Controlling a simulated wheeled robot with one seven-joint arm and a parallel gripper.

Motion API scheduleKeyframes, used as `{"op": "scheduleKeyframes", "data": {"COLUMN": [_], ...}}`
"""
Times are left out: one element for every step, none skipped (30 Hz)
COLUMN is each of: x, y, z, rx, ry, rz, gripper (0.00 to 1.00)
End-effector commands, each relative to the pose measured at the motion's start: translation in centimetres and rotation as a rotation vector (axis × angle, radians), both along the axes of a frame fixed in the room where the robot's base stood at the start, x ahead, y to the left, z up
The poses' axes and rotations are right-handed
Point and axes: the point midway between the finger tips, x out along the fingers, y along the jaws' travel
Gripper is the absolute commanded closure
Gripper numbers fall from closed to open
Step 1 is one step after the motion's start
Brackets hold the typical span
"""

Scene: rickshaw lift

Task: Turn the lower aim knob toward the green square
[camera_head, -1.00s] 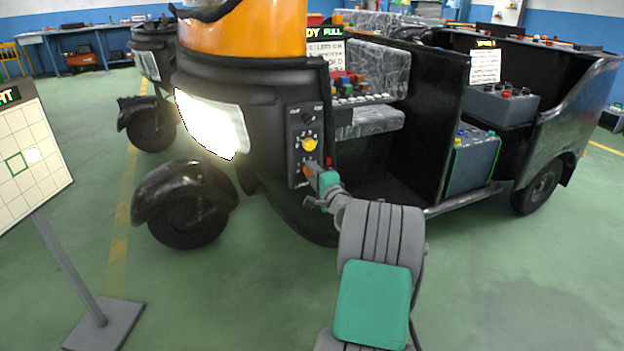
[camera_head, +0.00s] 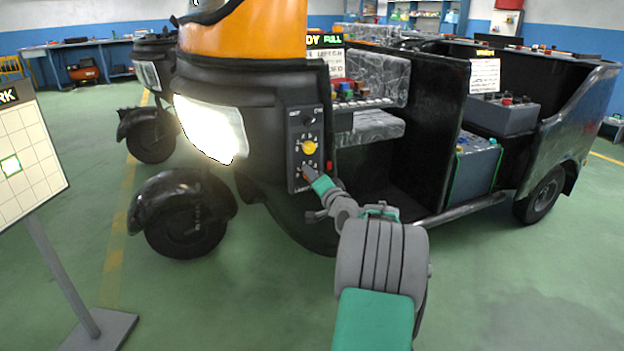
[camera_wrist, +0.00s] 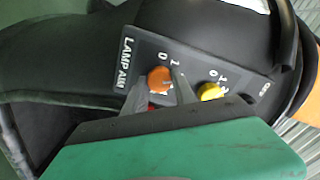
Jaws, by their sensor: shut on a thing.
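The lower aim knob (camera_wrist: 160,78) is orange and sits on the black panel marked LAMP AIM (camera_wrist: 125,62) at the front of the rickshaw. My gripper (camera_wrist: 158,92) has one finger on each side of this knob and is shut on it. In the head view, my gripper (camera_head: 310,177) reaches the lower end of the panel (camera_head: 293,155) and hides much of the knob. The green square (camera_head: 11,166) is on the gridded board (camera_head: 45,170) at the left. A white light spot lies inside the square.
A yellow upper knob (camera_head: 309,147) sits above on the same panel, close to my gripper. The lit headlamp (camera_head: 210,130) is left of the panel. The board's stand (camera_head: 65,280) is at the far left. Green floor is clear at the right.

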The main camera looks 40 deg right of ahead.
Motion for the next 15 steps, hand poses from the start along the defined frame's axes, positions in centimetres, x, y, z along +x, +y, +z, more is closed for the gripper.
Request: {"op": "scheduleKeyframes", "data": {"x": [0.0, 0.01, 0.01, 0.0, 0.0, 0.01, 0.01, 0.01, 0.01, 0.01, 0.01, 0.01, 0.01, 0.01, 0.01], "y": [-0.01, 0.0, 0.0, 0.0, 0.0, 0.0, 0.0, 0.0, 0.0, 0.0, 0.01, 0.01, 0.01, 0.01, 0.01], "z": [-0.03, -0.02, -0.01, -0.02, -0.02, -0.01, -0.01, -0.01, -0.01, -0.01, -0.02, -0.01, -0.01, -0.01, -0.01], "rx": [-0.001, -0.001, -0.001, 0.0, 0.0, 0.0, 0.0, 0.0, 0.0, 0.0, 0.0, 0.0, 0.0, 0.0, 0.001], "ry": [0.001, 0.001, 0.001, 0.001, 0.001, 0.001, 0.001, 0.001, 0.001, 0.001, 0.001, 0.0, 0.0, 0.0, 0.0], "rz": [-0.001, -0.001, -0.001, -0.001, -0.001, -0.001, -0.001, -0.001, -0.001, -0.001, -0.001, 0.0, 0.0, 0.0, 0.0], "gripper": [1.0, 1.0, 1.0, 1.0, 1.0, 1.0, 1.0, 1.0, 0.67, 0.65, 0.62, 0.59, 0.57, 0.54, 0.51]}}
